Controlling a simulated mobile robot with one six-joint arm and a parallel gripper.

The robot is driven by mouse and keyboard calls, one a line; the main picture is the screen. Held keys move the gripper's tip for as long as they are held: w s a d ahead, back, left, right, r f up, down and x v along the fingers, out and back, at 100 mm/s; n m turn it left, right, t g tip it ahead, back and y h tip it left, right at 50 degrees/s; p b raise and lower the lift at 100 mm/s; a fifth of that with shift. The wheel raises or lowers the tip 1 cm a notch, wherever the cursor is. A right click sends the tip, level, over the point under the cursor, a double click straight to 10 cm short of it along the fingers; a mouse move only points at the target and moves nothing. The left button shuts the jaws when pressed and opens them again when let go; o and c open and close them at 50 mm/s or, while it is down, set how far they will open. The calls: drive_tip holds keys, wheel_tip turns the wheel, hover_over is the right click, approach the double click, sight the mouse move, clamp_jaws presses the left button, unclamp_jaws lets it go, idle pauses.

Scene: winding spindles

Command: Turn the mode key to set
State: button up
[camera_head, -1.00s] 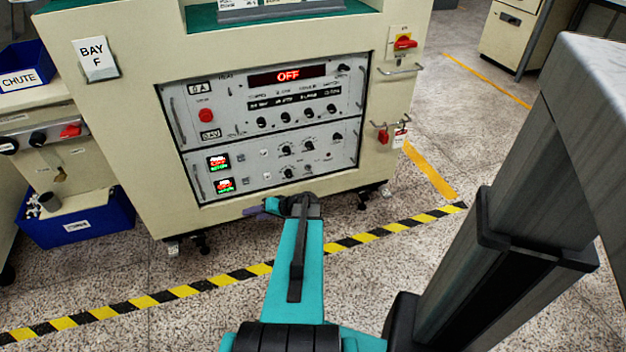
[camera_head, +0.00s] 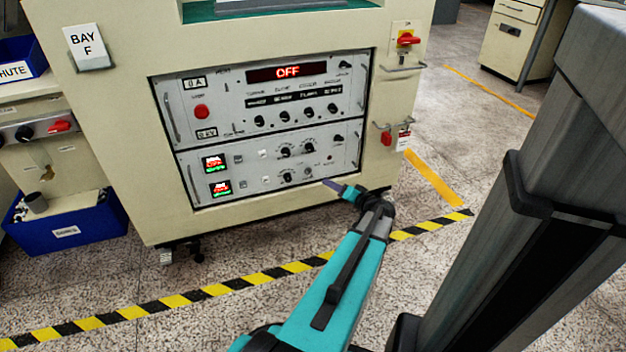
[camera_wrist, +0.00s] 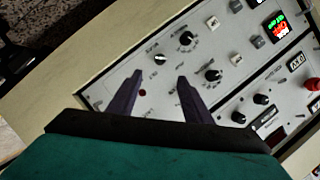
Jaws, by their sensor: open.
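The grey control panel (camera_head: 265,150) is set in the front of the cream cabinet. Its lower unit carries several small black knobs (camera_head: 287,177) and a red dot (camera_head: 330,158). I cannot single out the mode key by its label. My gripper (camera_head: 333,185) is in front of the panel's lower right edge, apart from it. In the wrist view my gripper (camera_wrist: 160,80) is open and empty, its two dark fingers pointing at the lower unit. The red dot (camera_wrist: 142,93) shows between them. A silver knob (camera_wrist: 160,59) lies just beyond the tips. The fingers hide part of the panel.
A red display (camera_head: 288,73) reads OFF above a red button (camera_head: 202,111). Metal handles (camera_head: 402,67) and a tagged red item (camera_head: 387,139) stick out at the cabinet's right. A blue bin (camera_head: 65,225) stands at left. The floor by the striped line (camera_head: 180,299) is clear.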

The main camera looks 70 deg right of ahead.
sight(311, 175)
drive_tip(key=shift+w, duration=0.1)
drive_tip(key=shift+b+x, duration=1.85)
drive_tip(key=shift+x, duration=5)
drive_tip(key=shift+c, duration=0.2)
drive_tip(key=c, duration=1)
drive_tip(key=shift+a, duration=0.15)
